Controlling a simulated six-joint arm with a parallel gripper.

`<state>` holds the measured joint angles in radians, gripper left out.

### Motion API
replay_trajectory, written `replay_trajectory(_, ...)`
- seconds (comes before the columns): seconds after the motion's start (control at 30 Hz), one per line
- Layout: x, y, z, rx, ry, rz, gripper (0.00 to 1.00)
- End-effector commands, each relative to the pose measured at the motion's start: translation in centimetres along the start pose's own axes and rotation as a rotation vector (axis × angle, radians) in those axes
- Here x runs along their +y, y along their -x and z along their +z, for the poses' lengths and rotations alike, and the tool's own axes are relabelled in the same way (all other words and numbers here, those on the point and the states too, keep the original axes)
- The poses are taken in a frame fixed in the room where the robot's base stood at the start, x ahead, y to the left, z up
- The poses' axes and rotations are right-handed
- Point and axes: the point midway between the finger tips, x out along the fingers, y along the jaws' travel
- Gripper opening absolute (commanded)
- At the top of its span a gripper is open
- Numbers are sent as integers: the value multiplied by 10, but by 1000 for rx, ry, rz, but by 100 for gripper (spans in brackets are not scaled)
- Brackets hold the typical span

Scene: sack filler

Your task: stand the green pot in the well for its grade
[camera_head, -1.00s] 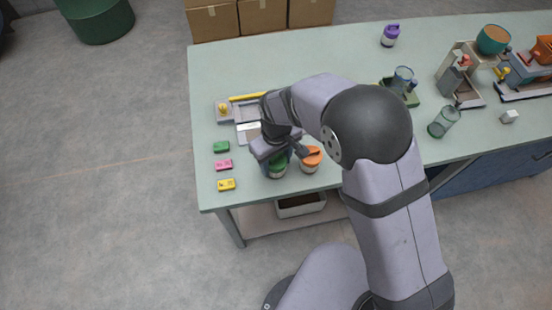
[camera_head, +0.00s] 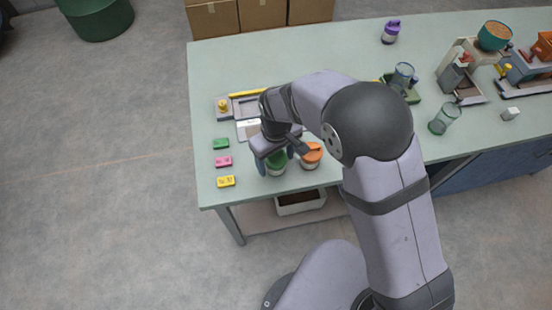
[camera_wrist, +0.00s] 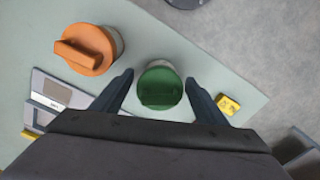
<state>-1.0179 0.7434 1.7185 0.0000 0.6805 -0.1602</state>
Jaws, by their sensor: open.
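The green pot (camera_head: 277,168), a pale jar with a green lid, stands upright on the bench near its front edge. In the wrist view its green lid (camera_wrist: 160,90) lies between the fingers. My gripper (camera_wrist: 159,79) is open, with one finger on each side of the pot and gaps visible on both sides. In the head view my gripper (camera_head: 275,157) is low over the pot and partly covers it. I cannot make out a well for the pot; my arm hides part of the bench behind.
An orange-lidded pot (camera_head: 310,157) stands close to the right of the green pot. Green (camera_head: 221,144), pink (camera_head: 223,161) and yellow (camera_head: 226,181) tags lie to the left. A grey tray (camera_head: 222,110) and a white scale-like plate (camera_head: 242,132) lie behind.

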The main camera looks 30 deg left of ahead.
Motion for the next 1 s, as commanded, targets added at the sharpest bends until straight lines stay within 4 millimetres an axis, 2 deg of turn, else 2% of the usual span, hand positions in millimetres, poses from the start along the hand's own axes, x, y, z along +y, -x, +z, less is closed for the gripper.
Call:
replay_trajectory(0.53,-2,62,-6,4,0,1,67)
replay_trajectory(0.87,-2,72,-4,0,-1,0,67)
replay_trajectory(1.0,9,74,2,1,-31,0,67)
